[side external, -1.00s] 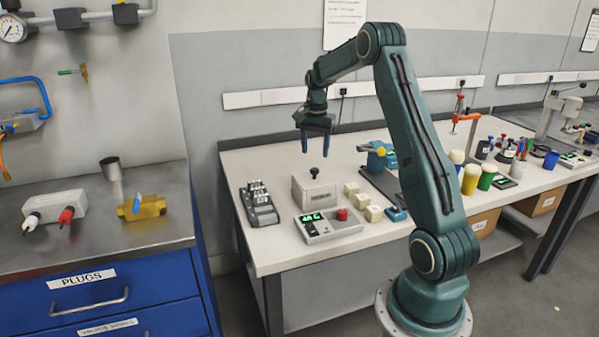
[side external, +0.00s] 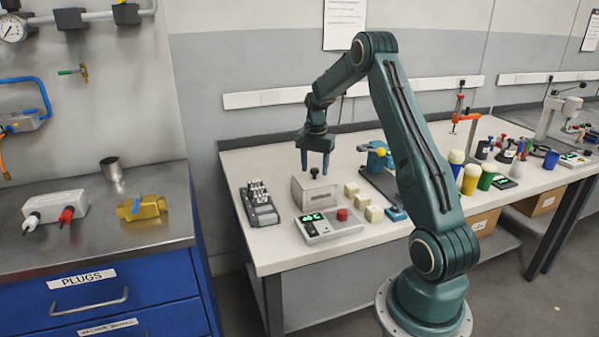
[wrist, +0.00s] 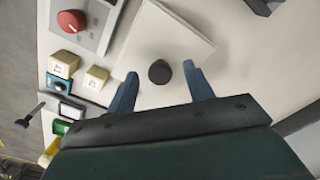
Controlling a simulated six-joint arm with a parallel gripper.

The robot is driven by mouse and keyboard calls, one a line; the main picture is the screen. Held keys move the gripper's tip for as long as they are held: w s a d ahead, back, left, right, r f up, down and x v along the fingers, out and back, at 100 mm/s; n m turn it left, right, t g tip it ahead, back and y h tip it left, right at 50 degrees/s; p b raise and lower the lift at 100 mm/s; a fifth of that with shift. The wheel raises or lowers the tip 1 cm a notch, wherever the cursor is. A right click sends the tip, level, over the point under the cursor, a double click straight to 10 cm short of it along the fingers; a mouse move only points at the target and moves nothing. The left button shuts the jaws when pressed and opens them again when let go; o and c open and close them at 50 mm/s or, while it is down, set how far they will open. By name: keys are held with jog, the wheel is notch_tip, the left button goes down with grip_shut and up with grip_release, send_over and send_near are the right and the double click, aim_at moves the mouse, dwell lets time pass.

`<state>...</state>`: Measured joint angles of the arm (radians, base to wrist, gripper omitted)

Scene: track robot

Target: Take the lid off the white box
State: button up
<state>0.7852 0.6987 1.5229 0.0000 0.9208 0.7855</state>
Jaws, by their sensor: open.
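The white box (side external: 316,199) stands on the light workbench with its lid on. The lid has a small black knob (side external: 314,172) in its middle. My gripper (side external: 315,163) is open above the box, with its two blue fingers pointing down. In the side view the fingertips are at about the knob's height, one on each side of it. In the wrist view the knob (wrist: 160,72) shows between the spread fingers (wrist: 158,80), with a gap on both sides. The pale lid (wrist: 150,40) lies below it. No finger visibly touches the knob.
A panel with a green display and red button (side external: 330,226) sits in front of the box. A grey keyed device (side external: 259,205) is on its left. Several cream blocks (side external: 362,203) are on its right, with a blue vise (side external: 378,158) behind them.

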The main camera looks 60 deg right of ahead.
aim_at(315, 169)
dwell(0.4)
grip_shut()
jog(key=shift+r, duration=0.2)
notch_tip(315, 169, up, 20)
jog(key=shift+f, duration=0.2)
dwell(0.6)
dwell(0.4)
